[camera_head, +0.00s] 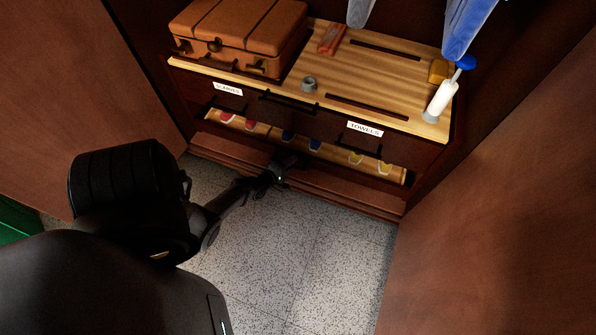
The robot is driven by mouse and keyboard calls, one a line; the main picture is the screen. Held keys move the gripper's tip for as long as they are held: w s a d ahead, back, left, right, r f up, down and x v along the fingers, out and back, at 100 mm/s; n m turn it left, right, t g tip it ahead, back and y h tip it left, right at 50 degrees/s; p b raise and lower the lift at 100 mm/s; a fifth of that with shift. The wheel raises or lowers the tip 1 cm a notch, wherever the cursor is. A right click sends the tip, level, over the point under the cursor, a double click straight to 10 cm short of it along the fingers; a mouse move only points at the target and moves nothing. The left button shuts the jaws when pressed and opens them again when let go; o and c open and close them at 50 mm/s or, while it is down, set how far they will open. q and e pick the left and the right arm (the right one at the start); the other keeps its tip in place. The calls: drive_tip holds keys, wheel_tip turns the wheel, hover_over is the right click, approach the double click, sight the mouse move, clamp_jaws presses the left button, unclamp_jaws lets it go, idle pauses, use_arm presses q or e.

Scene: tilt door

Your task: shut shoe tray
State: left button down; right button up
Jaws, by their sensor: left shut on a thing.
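The shoe tray (334,151) is a low, light-wood tray at the bottom of the cabinet, beneath the labelled drawer fronts. Small red, blue and yellow shoes sit along it. It shows as a narrow strip below the drawers, its back part hidden under them. My left gripper (284,163) reaches in from the left and is shut at the middle of the tray's dark front edge; its fingertips are dark and hard to make out there. My right gripper is not in view.
Above the tray are drawers with labels, one reading TOWELS (365,129). The wooden top (385,75) holds a brown suitcase (240,30), a white bottle (441,98) and small items. Brown door panels stand at left (80,80) and right (490,210). Speckled floor (310,240) is clear.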

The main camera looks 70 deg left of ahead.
use_arm(q)
drive_tip(key=shift+w+a+r, duration=0.15)
drive_tip(key=shift+w+a, duration=0.1)
drive_tip(key=shift+a, duration=0.05)
drive_tip(key=shift+s+d, duration=0.4)
drive_tip(key=shift+d, duration=0.05)
drive_tip(key=c, duration=1.1)
unclamp_jaws()
drive_tip(key=shift+a, duration=0.2)
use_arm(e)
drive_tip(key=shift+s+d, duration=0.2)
use_arm(q)
drive_tip(key=shift+s+d, duration=0.2)
drive_tip(key=shift+d, duration=0.05)
drive_tip(key=p+v, duration=0.5)
drive_tip(key=v, duration=0.5)
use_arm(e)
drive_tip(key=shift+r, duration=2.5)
use_arm(q)
drive_tip(key=shift+s, duration=0.1)
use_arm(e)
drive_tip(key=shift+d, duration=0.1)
